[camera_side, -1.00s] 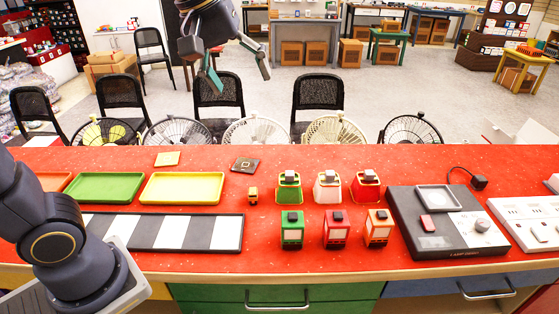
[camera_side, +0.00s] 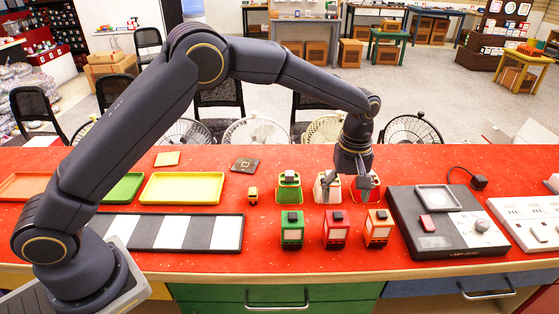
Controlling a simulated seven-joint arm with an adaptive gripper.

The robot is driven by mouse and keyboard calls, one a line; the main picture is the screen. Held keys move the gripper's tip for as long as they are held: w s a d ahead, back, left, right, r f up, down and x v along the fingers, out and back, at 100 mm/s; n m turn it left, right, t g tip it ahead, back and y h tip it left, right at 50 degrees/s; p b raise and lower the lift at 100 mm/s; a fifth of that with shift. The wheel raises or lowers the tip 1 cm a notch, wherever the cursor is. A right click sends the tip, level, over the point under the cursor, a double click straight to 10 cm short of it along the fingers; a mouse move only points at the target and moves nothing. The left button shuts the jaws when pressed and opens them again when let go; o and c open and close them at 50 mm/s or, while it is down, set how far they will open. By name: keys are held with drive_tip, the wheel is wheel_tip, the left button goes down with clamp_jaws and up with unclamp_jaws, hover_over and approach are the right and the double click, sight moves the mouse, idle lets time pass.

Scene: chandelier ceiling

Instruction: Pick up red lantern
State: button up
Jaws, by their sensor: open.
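A row of small lantern-like items stands at the back: a green one (camera_side: 289,190), a white one (camera_side: 321,196) and a red one (camera_side: 374,195). The front row holds a green lantern (camera_side: 292,232), a red lantern (camera_side: 336,232) with a pale front, and an orange lantern (camera_side: 379,229). My gripper (camera_side: 346,186) points down with its fingers apart, at the white and red items of the back row, and partly hides both. It is behind the front red lantern in the picture. Whether its fingers touch anything, I cannot tell.
A dark lamp-test box (camera_side: 403,228) stands right of the lanterns. A tiny orange toy (camera_side: 253,195) and a yellow tray (camera_side: 157,188) lie to the left. A black-and-white striped board (camera_side: 201,232) lies in front of the trays. The red counter (camera_side: 264,245) is bare around the front lanterns.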

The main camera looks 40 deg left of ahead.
sight(339, 215)
wheel_tip(339, 215, down, 5)
drive_tip(key=shift+a+f, duration=0.1)
drive_tip(key=f, duration=0.5)
drive_tip(key=shift+s+a+f, duration=0.15)
drive_tip(key=shift+s+a, duration=0.05)
drive_tip(key=shift+a, duration=0.1)
drive_tip(key=c, duration=1.5)
clamp_jaws()
drive_tip(key=shift+r, duration=0.2)
